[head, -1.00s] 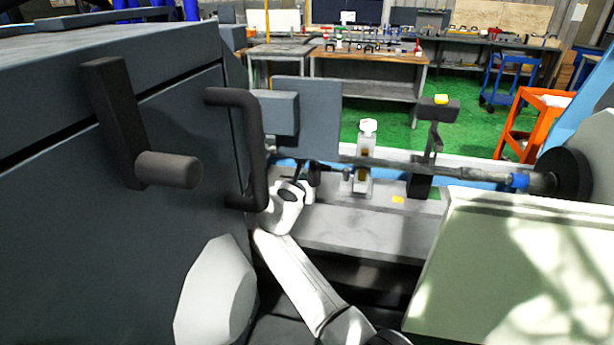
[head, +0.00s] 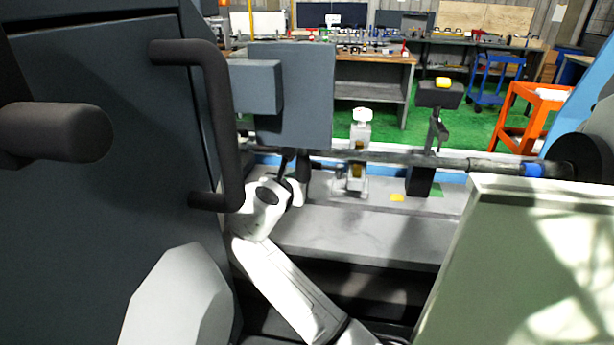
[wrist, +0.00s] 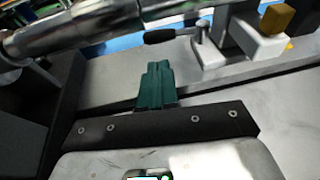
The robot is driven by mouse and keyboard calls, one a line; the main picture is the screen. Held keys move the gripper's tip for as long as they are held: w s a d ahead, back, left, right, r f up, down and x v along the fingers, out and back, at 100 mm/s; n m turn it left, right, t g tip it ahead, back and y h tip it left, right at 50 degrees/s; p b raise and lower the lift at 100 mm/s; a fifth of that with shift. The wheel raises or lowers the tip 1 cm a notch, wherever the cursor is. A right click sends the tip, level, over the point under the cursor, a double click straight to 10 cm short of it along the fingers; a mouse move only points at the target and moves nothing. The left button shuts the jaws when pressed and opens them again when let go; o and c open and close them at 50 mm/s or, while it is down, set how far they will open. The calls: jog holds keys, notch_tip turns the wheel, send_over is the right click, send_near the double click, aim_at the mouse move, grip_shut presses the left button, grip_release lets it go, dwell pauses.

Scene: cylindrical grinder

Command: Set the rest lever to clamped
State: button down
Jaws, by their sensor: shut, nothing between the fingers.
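The rest (head: 357,160) is a pale upright block with a white knob on top and a yellow part, standing on the grinder bed in the head view. Its lever shows in the wrist view as a black grip (wrist: 165,36) on a light arm, pointing left from a small pivot beside the rest's grey body (wrist: 243,38). My gripper (wrist: 156,72) has its green fingers shut together and empty. The fingertips appear just below the black grip in the wrist view, apart from it. In the head view my gripper (head: 302,180) is left of the rest, partly hidden by my wrist.
A metal shaft (head: 400,158) runs across above the bed. A dark stand with a yellow top (head: 440,95) is right of the rest. A dark cabinet with a handle (head: 228,130) is close on the left. A pale green panel (head: 530,260) is at the front right.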

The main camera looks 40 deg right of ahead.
aim_at(312, 168)
jog(key=shift+s+f, duration=0.1)
jog(key=shift+s, duration=0.05)
dwell(0.3)
jog(key=x, duration=1)
jog(key=shift+w+d+p, duration=0.25)
jog(key=shift+w+p, duration=0.1)
jog(key=shift+p, duration=0.05)
jog(key=shift+w, duration=0.1)
